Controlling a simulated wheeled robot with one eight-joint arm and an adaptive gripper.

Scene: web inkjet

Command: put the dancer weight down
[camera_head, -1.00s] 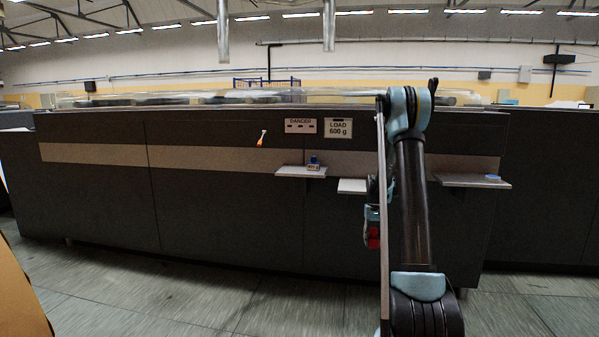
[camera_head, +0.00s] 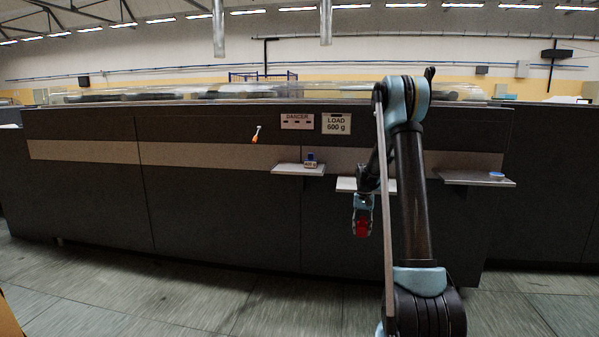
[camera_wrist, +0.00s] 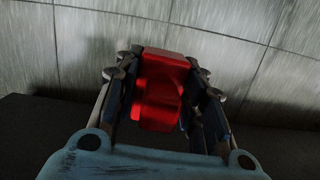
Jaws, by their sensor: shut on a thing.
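A red weight (camera_wrist: 160,90) sits between the two fingers of my gripper (camera_wrist: 160,78) in the wrist view. The fingers are shut on it from both sides. In the head view the red weight (camera_head: 362,228) hangs low at the end of my gripper (camera_head: 362,212), in front of the dark machine and below the middle shelf (camera_head: 350,185). A left shelf (camera_head: 288,169) holds a small block with a blue top and a label (camera_head: 311,162). Its label is too small to read surely. The weight's underside is hidden.
Signs reading DANCER (camera_head: 297,121) and LOAD 600 g (camera_head: 336,124) are on the dark machine (camera_head: 220,205). A right shelf (camera_head: 460,178) carries a small blue item (camera_head: 497,174). An orange-handled tool (camera_head: 255,138) is on the machine's front. The floor (camera_head: 180,295) in front is clear.

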